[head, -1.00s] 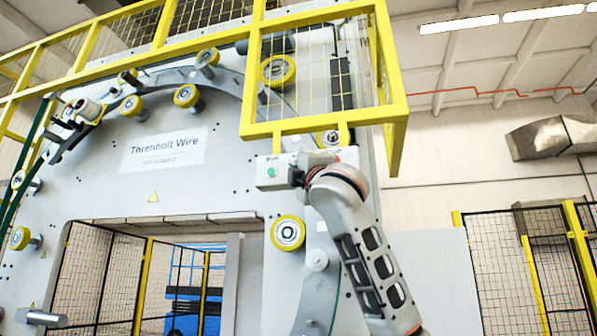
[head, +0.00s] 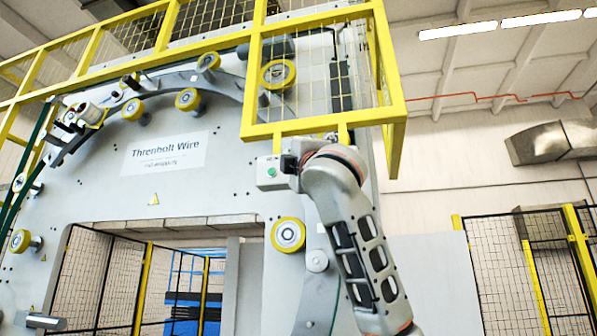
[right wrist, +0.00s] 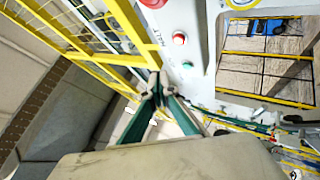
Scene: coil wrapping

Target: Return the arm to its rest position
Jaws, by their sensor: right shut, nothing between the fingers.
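My right arm (head: 345,225) rises from the bottom right in the head view and bends over in front of the machine. Its gripper (head: 288,165) is a small dark shape by the control box (head: 268,174) with a green button, and the arm hides part of that box. In the right wrist view the two green-sided fingers (right wrist: 156,88) meet at their tips, shut and empty. A red button (right wrist: 179,39) on a pale surface shows beyond the tips, apart from them. My left gripper is not in view.
The yellow guard cage (head: 325,125) hangs just above my arm. The grey machine (head: 105,180) with yellow rollers (head: 288,235) stands behind it and to the left. Mesh fencing (head: 545,265) is at the right. The space before the plain wall (head: 440,190) looks clear.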

